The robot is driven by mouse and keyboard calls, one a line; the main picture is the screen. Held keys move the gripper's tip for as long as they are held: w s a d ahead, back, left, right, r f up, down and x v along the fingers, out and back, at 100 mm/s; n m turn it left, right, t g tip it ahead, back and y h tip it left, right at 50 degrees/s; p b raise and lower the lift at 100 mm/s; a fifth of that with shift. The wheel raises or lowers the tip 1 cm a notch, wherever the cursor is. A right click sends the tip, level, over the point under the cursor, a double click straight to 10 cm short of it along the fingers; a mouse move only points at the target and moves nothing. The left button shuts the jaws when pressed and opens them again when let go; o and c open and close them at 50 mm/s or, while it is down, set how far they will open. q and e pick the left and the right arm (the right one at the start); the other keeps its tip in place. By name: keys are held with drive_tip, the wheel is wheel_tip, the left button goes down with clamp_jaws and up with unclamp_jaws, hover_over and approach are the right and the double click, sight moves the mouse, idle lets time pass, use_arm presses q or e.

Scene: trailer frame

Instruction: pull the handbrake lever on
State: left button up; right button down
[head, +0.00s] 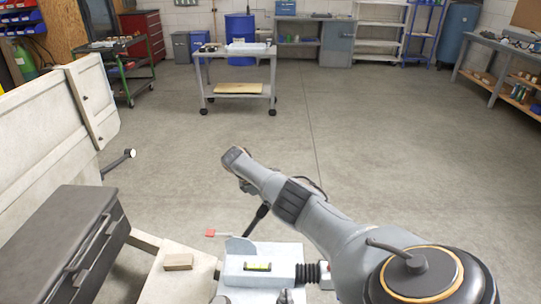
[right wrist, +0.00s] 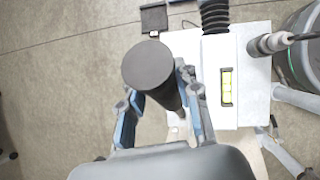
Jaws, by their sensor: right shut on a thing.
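The handbrake lever (head: 257,219) has a black grip and rises tilted up and to the right from a grey plate beside the white coupling housing (head: 246,268). In the right wrist view the round black end of the lever grip (right wrist: 148,66) faces the camera. My right gripper (right wrist: 160,97) has its two blue-grey fingers on either side of that grip and is shut on it. In the head view my right arm reaches in from the lower right, and its wrist hides the lever's top. My left gripper is not in view.
A level vial (head: 258,267) lies on the housing, with a black bellows (head: 308,272) to its right. A red tag (head: 210,233) sits left of the lever. A dark box (head: 70,245) and the trailer's white side (head: 45,145) stand left.

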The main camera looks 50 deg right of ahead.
drive_tip(key=shift+w+a+r, duration=0.1)
drive_tip(key=shift+w+a, duration=0.15)
drive_tip(key=shift+w, duration=0.1)
drive_tip(key=c, duration=0.9)
unclamp_jaws()
drive_tip(key=shift+c, duration=0.2)
drive_tip(key=shift+s, duration=0.1)
drive_tip(key=v, duration=1.2)
